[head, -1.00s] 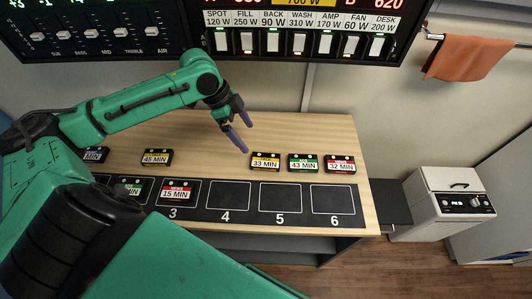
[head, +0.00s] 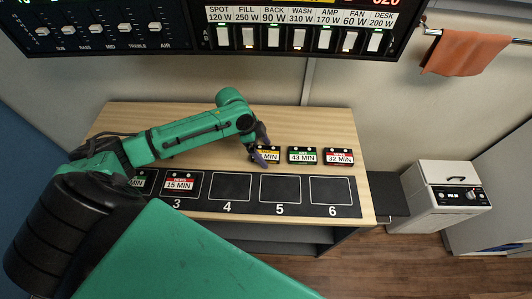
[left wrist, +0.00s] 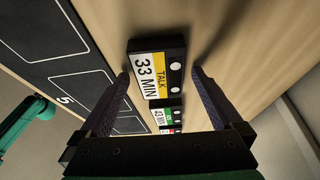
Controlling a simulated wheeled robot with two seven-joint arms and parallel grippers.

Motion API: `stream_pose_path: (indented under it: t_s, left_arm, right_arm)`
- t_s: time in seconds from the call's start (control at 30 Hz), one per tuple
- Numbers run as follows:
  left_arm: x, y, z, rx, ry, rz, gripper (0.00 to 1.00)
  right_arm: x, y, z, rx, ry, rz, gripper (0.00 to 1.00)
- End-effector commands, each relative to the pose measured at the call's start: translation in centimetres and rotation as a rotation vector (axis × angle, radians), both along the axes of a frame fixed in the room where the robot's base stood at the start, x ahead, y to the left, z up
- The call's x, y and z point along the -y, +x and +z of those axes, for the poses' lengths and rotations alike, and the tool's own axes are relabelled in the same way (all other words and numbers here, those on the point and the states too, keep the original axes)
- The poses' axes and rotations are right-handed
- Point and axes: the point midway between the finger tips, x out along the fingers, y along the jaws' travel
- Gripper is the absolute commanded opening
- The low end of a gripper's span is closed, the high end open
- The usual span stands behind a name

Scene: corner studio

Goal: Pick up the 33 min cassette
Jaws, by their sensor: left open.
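The 33 min cassette (head: 268,155) is black with a yellow and white label. It lies on the wooden table behind slots 4 and 5, its left part hidden by my gripper in the head view. In the left wrist view the cassette (left wrist: 156,75) lies between and just beyond the fingertips, its label reading TALK 33 MIN. My left gripper (head: 262,147) is open; in the left wrist view its fingers (left wrist: 160,75) stand on both sides of the cassette, with gaps showing. My right gripper is not in view.
The 43 min cassette (head: 302,156) and the 32 min cassette (head: 338,157) lie in a row to the right. The 15 min cassette (head: 179,184) is in slot 3 of the black slot mat (head: 255,203). Slots 4, 5 and 6 are empty.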

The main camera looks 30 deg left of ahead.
Motion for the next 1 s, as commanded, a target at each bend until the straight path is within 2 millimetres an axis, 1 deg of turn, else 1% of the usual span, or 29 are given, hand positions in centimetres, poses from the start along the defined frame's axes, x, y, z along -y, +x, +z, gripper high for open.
stream_pose_path:
  t_s: [0.17, 0.2, 0.27, 0.3, 0.37, 0.4, 0.43, 0.63, 0.73, 0.87, 0.97, 1.0]
  left_arm:
    - [0.0, 0.0, -0.2, -0.001, -0.001, 0.001, 1.00]
    - [0.0, 0.0, -0.3, -0.001, -0.001, 0.001, 0.96]
    - [0.0, 0.0, -0.3, -0.001, -0.001, 0.001, 0.73]
    - [0.0, 0.0, -0.3, -0.001, -0.001, 0.001, 0.58]
    - [0.0, 0.0, -0.3, -0.001, -0.001, 0.001, 0.35]
    - [0.0, 0.0, -0.3, -0.001, -0.001, 0.001, 0.20]
    - [0.0, 0.0, -0.3, 0.000, 0.000, 0.001, 0.15]
    - [0.0, 0.0, -0.2, 0.000, 0.000, 0.000, 0.15]
    - [0.0, 0.0, 0.1, 0.001, 0.001, -0.001, 0.15]
    - [0.0, 0.1, 1.9, 0.002, 0.000, 0.000, 0.15]
    - [-0.1, 0.1, 4.4, 0.006, 0.000, -0.001, 0.15]
    - [-0.1, 0.1, 5.7, 0.007, 0.002, -0.001, 0.15]
  right_arm:
    - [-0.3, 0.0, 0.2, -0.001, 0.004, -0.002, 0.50]
    - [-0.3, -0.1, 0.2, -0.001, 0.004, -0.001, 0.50]
    - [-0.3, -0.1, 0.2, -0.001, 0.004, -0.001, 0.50]
    - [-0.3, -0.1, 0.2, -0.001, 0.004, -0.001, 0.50]
    - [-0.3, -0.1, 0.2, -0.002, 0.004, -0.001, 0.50]
    - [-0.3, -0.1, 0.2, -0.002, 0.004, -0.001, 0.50]
    - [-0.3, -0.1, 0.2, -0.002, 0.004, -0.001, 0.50]
    - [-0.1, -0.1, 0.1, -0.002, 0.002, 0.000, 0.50]
    - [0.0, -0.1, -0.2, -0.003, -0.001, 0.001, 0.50]
    - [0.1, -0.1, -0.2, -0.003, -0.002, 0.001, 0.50]
    - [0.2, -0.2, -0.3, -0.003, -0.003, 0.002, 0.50]
    - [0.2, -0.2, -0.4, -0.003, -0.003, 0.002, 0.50]
